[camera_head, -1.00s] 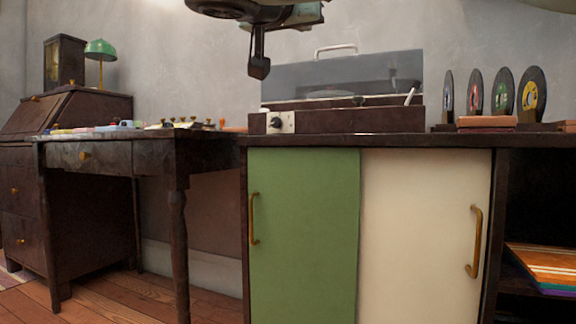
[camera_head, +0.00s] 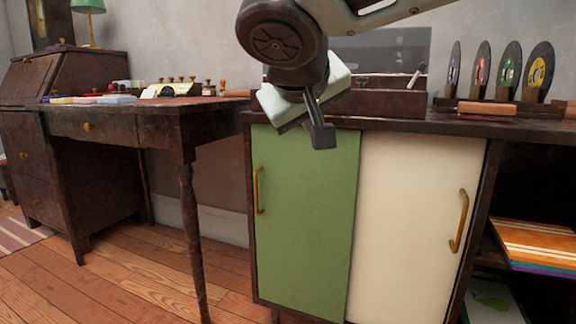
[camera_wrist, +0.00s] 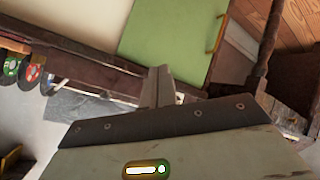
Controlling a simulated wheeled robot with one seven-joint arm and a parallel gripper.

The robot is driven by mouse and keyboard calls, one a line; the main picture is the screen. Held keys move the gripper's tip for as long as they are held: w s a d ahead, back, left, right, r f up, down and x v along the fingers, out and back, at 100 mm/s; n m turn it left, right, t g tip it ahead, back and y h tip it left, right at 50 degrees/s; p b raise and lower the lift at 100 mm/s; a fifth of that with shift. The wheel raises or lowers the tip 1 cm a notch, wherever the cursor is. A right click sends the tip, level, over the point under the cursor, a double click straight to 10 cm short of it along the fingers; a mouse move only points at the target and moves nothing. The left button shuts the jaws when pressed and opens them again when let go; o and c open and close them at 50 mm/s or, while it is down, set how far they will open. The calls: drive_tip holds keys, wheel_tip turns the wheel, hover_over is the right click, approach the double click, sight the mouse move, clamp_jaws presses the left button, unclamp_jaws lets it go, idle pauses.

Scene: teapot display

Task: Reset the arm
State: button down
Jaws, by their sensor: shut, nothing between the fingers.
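My gripper (camera_head: 322,134) hangs in front of the top of the cabinet's green sliding door (camera_head: 303,215) in the head view, pointing down, with its fingers together and nothing held. In the wrist view my gripper's fingers (camera_wrist: 158,88) show as a narrow pair in front of the cabinet's top edge. My arm reaches in from the upper right of the head view and hides part of the record player (camera_head: 385,102) on the cabinet top.
A cream sliding door (camera_head: 410,230) is right of the green one. Several records (camera_head: 540,70) stand in a rack at the right. A dark desk (camera_head: 130,120) with small items stands left. Wooden floor (camera_head: 130,275) is open in front of it.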

drive_tip(key=s+d+f+n+g+y+p, duration=0.1)
drive_tip(key=s+d+f+g+p, duration=0.3)
drive_tip(key=s, duration=0.4)
drive_tip(key=s+d+f+n+g+y+p, duration=0.1)
drive_tip(key=s+d+f+g+p, duration=0.15)
drive_tip(key=s+p, duration=0.5)
drive_tip(key=s+d+f+n+g+y+p, duration=0.1)
drive_tip(key=s+d+f+g+p, duration=0.25)
drive_tip(key=s, duration=0.65)
wheel_tip(320, 180, up, 38)
drive_tip(key=p, duration=3.7)
drive_tip(key=shift+d+f+g+p, duration=0.2)
drive_tip(key=shift+d+g+p, duration=0.1)
